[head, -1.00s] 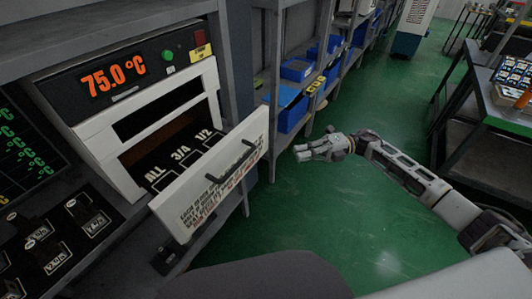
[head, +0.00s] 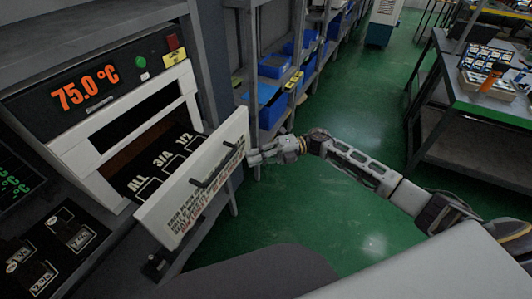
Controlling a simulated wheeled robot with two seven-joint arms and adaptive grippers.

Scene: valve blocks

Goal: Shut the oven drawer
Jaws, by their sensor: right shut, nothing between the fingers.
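The oven (head: 85,88) on the left is white with a dark top panel reading 75.0 °C. Its drawer is pulled out, showing the inner tray marked ALL, 3/4 and 1/2 (head: 160,160). The white drawer front (head: 195,180) has a dark handle (head: 218,165) and printed text. My right gripper (head: 254,158) is shut and empty, with its fingertips at the right edge of the drawer front; whether they touch it I cannot tell. My left gripper is not in view.
A grey shelf rack with blue bins (head: 272,66) stands behind the drawer. A dark bench (head: 500,112) with boxes is at the right. Dark marked slots (head: 70,230) lie on the surface at the lower left. The green floor (head: 330,215) between is clear.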

